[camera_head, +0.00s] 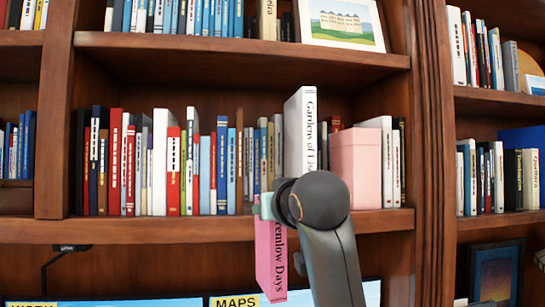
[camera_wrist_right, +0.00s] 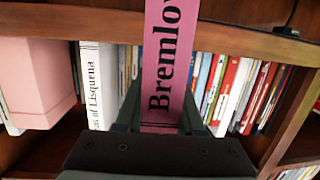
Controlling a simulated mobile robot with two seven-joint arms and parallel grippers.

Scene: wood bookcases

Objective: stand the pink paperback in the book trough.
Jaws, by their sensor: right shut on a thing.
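The pink paperback (camera_head: 270,258), with dark lettering on its spine, hangs upright below my right gripper (camera_head: 264,207) in the head view, in front of the shelf edge. In the right wrist view the paperback (camera_wrist_right: 168,60) stands between the two fingers of my right gripper (camera_wrist_right: 160,115), which are shut on it. My arm hides part of the shelf behind it. I cannot make out a book trough for certain in either view. My left gripper is not in view.
A full row of books (camera_head: 170,165) stands on the middle shelf (camera_head: 150,228), with a tall white book (camera_head: 300,130) and a pink box (camera_head: 355,168) at its right. A yellow MAPS label (camera_head: 236,302) shows low down. A wooden upright (camera_head: 435,130) stands at right.

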